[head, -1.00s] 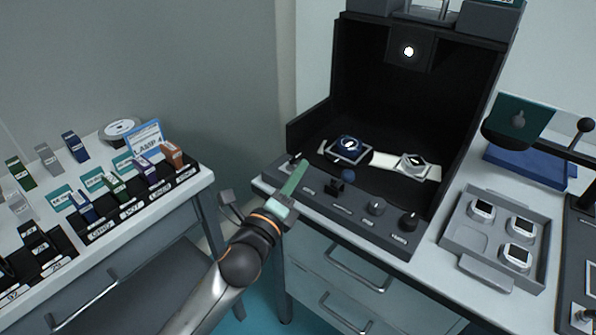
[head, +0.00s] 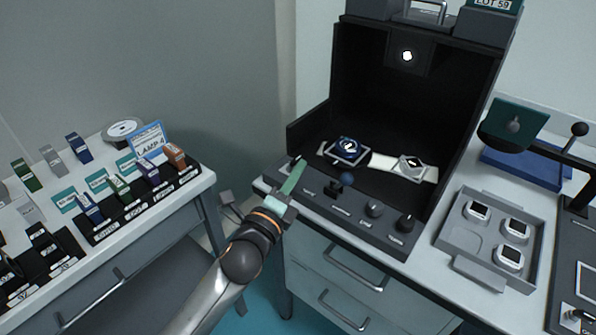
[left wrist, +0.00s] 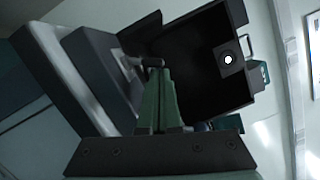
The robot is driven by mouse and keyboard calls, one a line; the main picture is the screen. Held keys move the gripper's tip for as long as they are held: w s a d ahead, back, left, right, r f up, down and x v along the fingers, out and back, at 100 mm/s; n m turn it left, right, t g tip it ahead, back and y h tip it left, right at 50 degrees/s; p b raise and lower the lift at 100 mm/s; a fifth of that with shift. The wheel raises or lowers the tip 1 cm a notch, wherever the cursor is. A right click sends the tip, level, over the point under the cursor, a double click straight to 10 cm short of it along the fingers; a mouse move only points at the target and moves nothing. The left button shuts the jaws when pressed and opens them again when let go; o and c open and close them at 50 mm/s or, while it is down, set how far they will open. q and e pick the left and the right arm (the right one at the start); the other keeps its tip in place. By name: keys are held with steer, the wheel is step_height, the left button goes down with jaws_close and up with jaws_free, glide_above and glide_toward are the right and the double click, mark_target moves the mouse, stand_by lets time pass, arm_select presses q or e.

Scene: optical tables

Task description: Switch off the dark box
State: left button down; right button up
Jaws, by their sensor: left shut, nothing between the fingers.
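The dark box (head: 415,115) is a black, open-fronted booth on the right table, with a sloping control panel (head: 322,207) along its front. A bright white lamp (head: 407,56) glows on its back wall; it also shows lit in the left wrist view (left wrist: 228,59). A small black toggle switch (head: 297,159) sits at the panel's left end. My left gripper (head: 301,164) is shut and empty, its green fingertips at this switch. In the left wrist view the fingers (left wrist: 160,75) overlap the switch lever (left wrist: 150,62); I cannot tell whether they touch. My right gripper is not in view.
Watch-like pieces lie on a pale strip (head: 382,161) inside the box. A grey tray (head: 458,235) stands to the right. A table with labelled small boxes is at the left, across a gap.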

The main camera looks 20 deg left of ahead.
arm_select(q)
steer(key=shift+a+r+n+p, duration=0.2)
steer(key=shift+r+n+p, duration=0.4)
steer(key=shift+p, duration=0.6)
steer(key=n+p, duration=0.2)
steer(key=p, duration=0.1)
steer(key=shift+w+a+r+n+g+p, duration=0.15)
steer(key=shift+a+r+n+g+p, duration=0.15)
steer(key=shift+r, duration=0.1)
steer(key=n+p, duration=0.1)
steer(key=p, duration=0.1)
steer(key=a+n+g+p, duration=0.1)
steer(key=p, duration=0.1)
steer(key=n+p, duration=0.2)
steer(key=shift+w+a+r, duration=0.2)
steer(key=shift+w+r, duration=0.05)
steer(key=shift+f+b, duration=0.3)
steer(key=shift+b, duration=0.2)
steer(key=shift+d, duration=0.1)
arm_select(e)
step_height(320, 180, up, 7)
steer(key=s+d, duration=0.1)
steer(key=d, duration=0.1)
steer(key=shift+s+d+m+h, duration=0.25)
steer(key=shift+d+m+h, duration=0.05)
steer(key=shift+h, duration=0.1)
arm_select(q)
steer(key=shift+s, duration=0.15)
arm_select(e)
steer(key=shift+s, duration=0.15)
